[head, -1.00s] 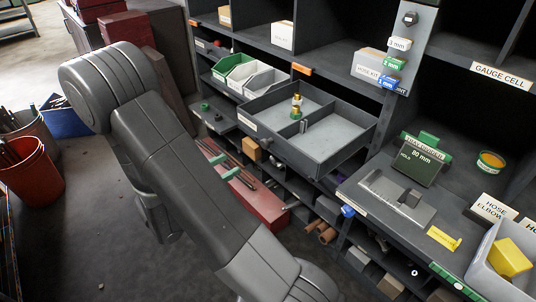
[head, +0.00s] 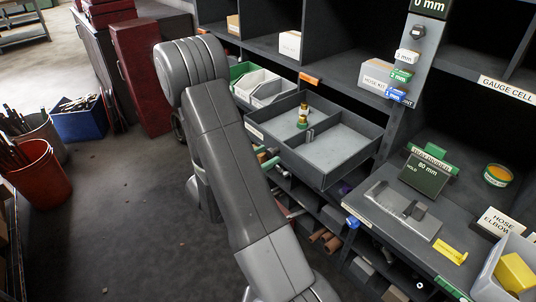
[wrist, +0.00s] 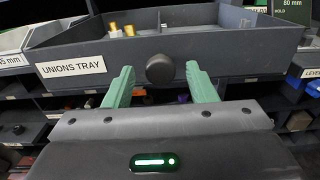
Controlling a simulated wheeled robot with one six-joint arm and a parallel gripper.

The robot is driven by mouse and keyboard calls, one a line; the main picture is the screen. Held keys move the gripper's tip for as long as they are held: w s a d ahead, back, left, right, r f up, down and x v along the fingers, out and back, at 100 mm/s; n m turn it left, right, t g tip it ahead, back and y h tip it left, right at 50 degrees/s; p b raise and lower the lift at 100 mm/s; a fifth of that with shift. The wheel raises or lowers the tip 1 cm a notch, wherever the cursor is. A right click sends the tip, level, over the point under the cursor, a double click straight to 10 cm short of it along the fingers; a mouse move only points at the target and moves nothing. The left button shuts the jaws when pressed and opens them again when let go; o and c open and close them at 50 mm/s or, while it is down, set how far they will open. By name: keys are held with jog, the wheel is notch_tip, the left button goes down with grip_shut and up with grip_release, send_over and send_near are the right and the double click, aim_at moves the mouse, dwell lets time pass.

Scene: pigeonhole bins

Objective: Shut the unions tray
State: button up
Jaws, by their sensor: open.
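The unions tray (head: 349,168) is a dark grey drawer that stands pulled out of the shelf in the head view, with a divider and brass fittings (head: 302,117) inside. In the wrist view its front (wrist: 220,66) faces me, with the white label "UNIONS TRAY" (wrist: 71,66) on the left and a round dark knob (wrist: 160,69) in the middle. My gripper (wrist: 161,84) is open, its two green fingers on either side of the knob and slightly below it. I cannot tell whether they touch the tray. In the head view my arm hides the gripper.
A green bin (head: 241,71) and pale bins (head: 268,88) stand left of the tray. At right is a ledge with a green "80 mm" gauge block (head: 424,174). Tubes and small boxes fill the shelves below. The floor (head: 120,215) at left is mostly clear.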

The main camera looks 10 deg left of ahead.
jog(key=shift+w+d, duration=0.45)
jog(key=shift+w, duration=0.15)
